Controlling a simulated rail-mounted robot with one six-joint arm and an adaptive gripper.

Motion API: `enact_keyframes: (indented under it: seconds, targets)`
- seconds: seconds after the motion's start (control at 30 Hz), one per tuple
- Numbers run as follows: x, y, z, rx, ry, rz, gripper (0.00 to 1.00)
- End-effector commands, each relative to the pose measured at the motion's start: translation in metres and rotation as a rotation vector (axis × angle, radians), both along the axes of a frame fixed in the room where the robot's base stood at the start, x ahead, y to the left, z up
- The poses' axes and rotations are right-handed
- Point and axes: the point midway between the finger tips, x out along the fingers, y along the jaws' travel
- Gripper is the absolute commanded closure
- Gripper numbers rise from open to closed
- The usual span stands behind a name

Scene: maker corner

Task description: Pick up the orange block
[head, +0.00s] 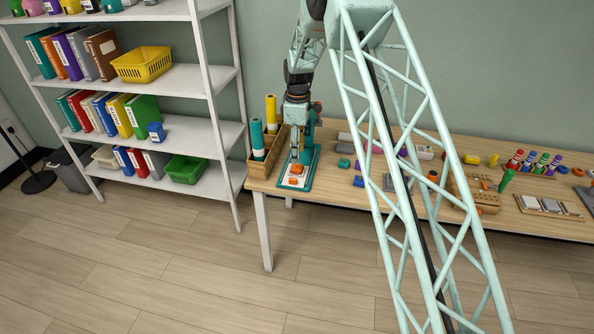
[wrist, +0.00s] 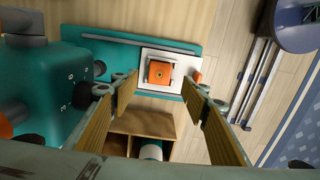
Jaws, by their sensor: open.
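The orange block (wrist: 160,72) sits on a white plate (wrist: 146,57) on the teal base (wrist: 186,47) of a small machine in the wrist view. In the head view the orange block (head: 296,169) is near the table's left end, below my gripper (head: 296,153). My gripper (wrist: 160,88) is open and empty in the wrist view, its two fingers apart to the left and right of the block. The fingers do not visibly touch it. A smaller orange piece (wrist: 197,77) shows at the plate's right edge, close to the right finger.
The teal machine body (wrist: 85,60) stands close left of my fingers in the wrist view. A wooden bin (head: 262,172) with yellow and teal rolls stands left of the machine. Several small blocks and a wooden tray (head: 463,188) are further right on the table (head: 340,183). A shelf (head: 212,84) is at left.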

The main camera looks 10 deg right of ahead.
Motion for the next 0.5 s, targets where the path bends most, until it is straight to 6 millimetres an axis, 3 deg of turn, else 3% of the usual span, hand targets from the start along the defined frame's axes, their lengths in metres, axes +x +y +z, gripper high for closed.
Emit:
enact_keyframes:
  seconds: [0.2, 0.5]
  targets:
    - [0.000, 0.000, -0.015, 0.000, 0.001, 0.000, 0.58]
    - [0.000, 0.000, -0.016, 0.000, 0.000, 0.000, 0.58]
